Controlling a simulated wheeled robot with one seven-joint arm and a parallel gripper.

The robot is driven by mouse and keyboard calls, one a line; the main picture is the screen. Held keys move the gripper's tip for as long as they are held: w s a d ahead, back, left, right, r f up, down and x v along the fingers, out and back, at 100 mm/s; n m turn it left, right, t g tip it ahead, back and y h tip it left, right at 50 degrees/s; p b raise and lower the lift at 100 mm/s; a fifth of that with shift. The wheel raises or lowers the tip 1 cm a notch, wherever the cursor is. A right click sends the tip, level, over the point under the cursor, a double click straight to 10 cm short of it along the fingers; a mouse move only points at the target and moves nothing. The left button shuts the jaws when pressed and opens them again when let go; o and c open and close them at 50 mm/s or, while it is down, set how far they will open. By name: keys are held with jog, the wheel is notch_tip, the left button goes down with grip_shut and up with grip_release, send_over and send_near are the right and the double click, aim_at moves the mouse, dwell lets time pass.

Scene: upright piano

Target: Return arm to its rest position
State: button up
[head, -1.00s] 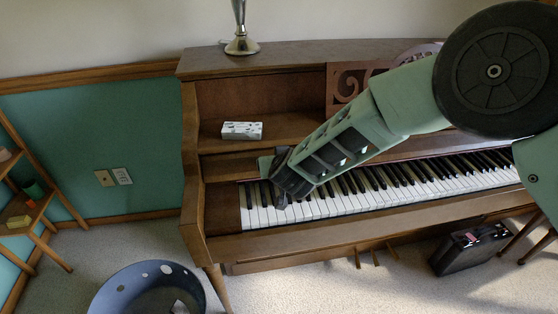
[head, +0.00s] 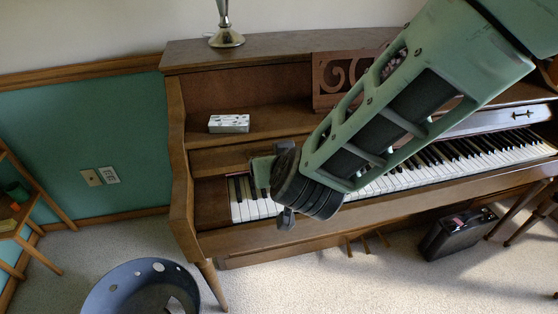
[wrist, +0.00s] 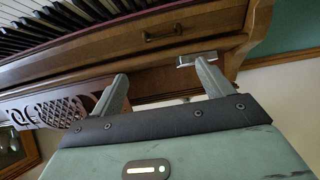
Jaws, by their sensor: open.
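My gripper (head: 270,193) is in front of the left end of the piano keys in the head view, at the end of my green arm. In the wrist view its two fingers (wrist: 160,72) stand apart with nothing between them. The upright brown piano (head: 180,150) fills the middle of the head view. Its keyboard (head: 375,186) is partly hidden behind my arm. I cannot tell how far the gripper is from the keys.
A white patterned box (head: 229,123) lies on the piano's shelf and a metal lamp base (head: 226,38) stands on top. A blue bin (head: 140,290) and a black case (head: 457,233) are on the carpet. A wooden shelf (head: 25,215) is at left.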

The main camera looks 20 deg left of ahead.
jog(key=shift+s+d+r, duration=0.25)
jog(key=shift+s+r, duration=0.05)
jog(key=shift+s, duration=0.05)
jog(key=s+d+r+n+g+y+p, duration=0.1)
jog(key=s+d+r+n+g+p, duration=0.15)
jog(key=s+d+r+g, duration=0.35)
jog(key=s+d+r+g+h+p, duration=0.1)
jog(key=s+d+r+h, duration=0.1)
jog(key=s+d, duration=0.2)
jog(key=s+d+r+g+h+p, duration=0.1)
jog(key=s+d, duration=0.3)
jog(key=d, duration=0.7)
jog(key=s+d+r+m+g+h+p, duration=0.1)
jog(key=s+d+r+h+p, duration=0.1)
jog(key=d, duration=0.5)
jog(key=shift+s+d+r+g+h, duration=0.35)
jog(key=shift+s+h, duration=0.25)
jog(key=shift+s, duration=0.6)
jog(key=shift+a, duration=0.1)
